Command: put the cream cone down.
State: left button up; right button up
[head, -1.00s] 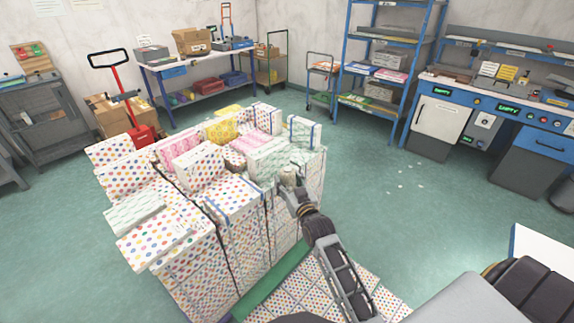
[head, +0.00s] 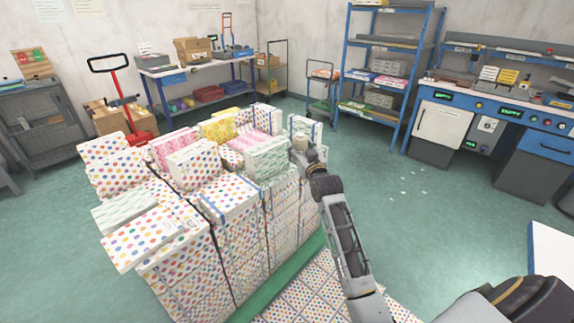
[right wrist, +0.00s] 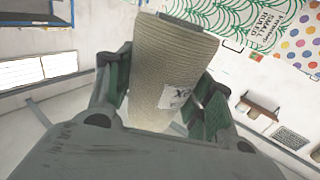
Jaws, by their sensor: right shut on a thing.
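The cream cone (right wrist: 165,65) fills the middle of the right wrist view, a ribbed cream body with a white label low on its side. My right gripper (right wrist: 160,95) is shut on it, with one green-lined finger on each side. In the head view the cone (head: 301,142) is small and pale at the end of my right arm. Whether the cone touches a box cannot be told. My left gripper is not in view.
Dotted boxes (head: 225,200) form a large block on a green base (head: 285,272), with loose boxes on top. Open floor (head: 410,215) lies to the right. Blue shelves (head: 385,75) and a workbench (head: 490,105) stand behind. A red pallet jack (head: 140,135) is behind the block.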

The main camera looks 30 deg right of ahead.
pick_arm(q)
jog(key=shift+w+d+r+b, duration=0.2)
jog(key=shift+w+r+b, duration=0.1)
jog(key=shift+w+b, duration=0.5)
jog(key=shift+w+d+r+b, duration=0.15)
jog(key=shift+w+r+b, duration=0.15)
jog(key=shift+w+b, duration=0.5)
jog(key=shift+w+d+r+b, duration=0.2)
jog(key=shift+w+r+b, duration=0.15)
jog(key=shift+b, duration=0.75)
pick_arm(e)
jog(key=w+d+r+m+h, duration=0.1)
jog(key=w+d+r, duration=0.1)
jog(key=d+r, duration=0.2)
jog(key=shift+w+d+r+h, duration=0.3)
jog(key=shift+w+d, duration=0.05)
jog(key=shift+d, duration=0.85)
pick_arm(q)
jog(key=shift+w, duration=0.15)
pick_arm(e)
jog(key=shift+d+r, duration=0.15)
jog(key=shift+d, duration=0.05)
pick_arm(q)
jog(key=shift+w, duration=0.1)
pick_arm(e)
jog(key=shift+r, duration=0.1)
